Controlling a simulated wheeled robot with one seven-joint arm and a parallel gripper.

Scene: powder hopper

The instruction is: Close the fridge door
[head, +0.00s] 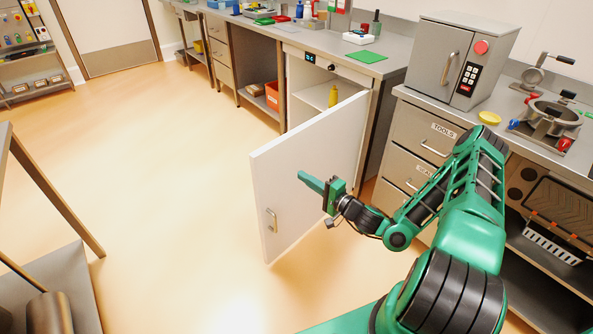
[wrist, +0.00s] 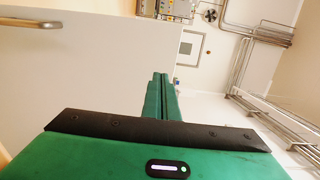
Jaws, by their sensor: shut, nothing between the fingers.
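The white fridge door (head: 300,180) stands wide open in the head view, swung out from the under-counter fridge (head: 318,92). Its bar handle (head: 271,220) is near the door's free edge. A yellow bottle (head: 333,96) stands inside the fridge. My gripper (head: 311,181) is shut and empty, in front of the door's outer face and to the right of the handle. I cannot tell whether it touches the door. In the wrist view the shut fingers (wrist: 161,97) point past the door panel (wrist: 85,75), and the handle (wrist: 50,27) shows at the upper left.
A drawer cabinet (head: 421,128) stands right of the fridge, with a grey safe-like box (head: 461,60) on top. A grey stand (head: 50,290) is at the lower left. The floor (head: 160,180) left of the door is clear.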

